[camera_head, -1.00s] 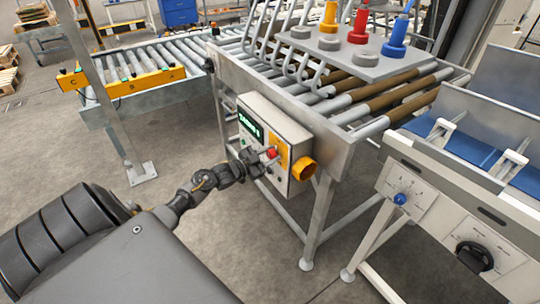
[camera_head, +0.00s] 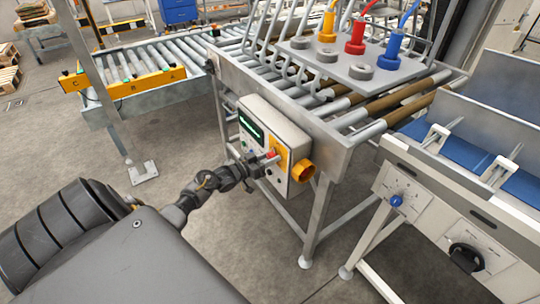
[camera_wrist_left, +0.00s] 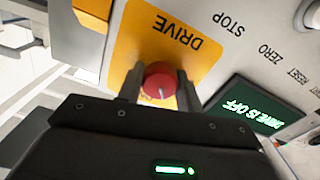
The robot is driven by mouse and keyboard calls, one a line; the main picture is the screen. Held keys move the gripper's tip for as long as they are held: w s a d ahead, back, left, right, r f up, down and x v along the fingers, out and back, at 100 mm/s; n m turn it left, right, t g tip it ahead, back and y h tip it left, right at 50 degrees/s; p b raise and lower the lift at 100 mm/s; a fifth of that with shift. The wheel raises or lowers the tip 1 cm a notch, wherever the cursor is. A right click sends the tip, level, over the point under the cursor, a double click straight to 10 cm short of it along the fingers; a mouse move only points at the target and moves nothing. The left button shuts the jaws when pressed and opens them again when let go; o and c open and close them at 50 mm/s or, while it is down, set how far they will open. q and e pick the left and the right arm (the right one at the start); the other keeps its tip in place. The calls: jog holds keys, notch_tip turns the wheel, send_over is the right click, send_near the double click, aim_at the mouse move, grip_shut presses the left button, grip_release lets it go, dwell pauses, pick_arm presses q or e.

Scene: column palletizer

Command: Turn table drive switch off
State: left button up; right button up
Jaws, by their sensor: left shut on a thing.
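The control box (camera_head: 288,136) is a white panel on the side of the roller table. Its red drive switch (camera_wrist_left: 160,82) sits on a yellow plate (camera_wrist_left: 168,36) marked "DRIVE". In the left wrist view the display (camera_wrist_left: 246,112) reads "DRIVE IS OFF" in green. My left gripper (camera_wrist_left: 160,94) is shut on the red switch, one finger on each side. In the head view the left gripper (camera_head: 262,164) reaches the box's front, and the red switch is partly hidden. My right gripper is not in view.
The roller table (camera_head: 330,150) carries a grey plate (camera_head: 350,66) with coloured tools. A white machine with a blue knob (camera_head: 396,201) stands at right. Open floor lies below.

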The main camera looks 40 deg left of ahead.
pick_arm(q)
jog(key=n+p, duration=0.2)
jog(key=n, duration=0.3)
jog(key=shift+r+n, duration=0.1)
jog(key=shift+n, duration=0.2)
jog(key=shift+n+p, duration=0.9)
jog(key=shift+n, duration=1.4)
jog(key=o, duration=1)
jog(key=shift+s, duration=0.15)
jog(key=b+v, duration=0.1)
jog(key=v, duration=0.9)
jog(key=shift+s+a, duration=0.1)
jog(key=shift+s, duration=0.15)
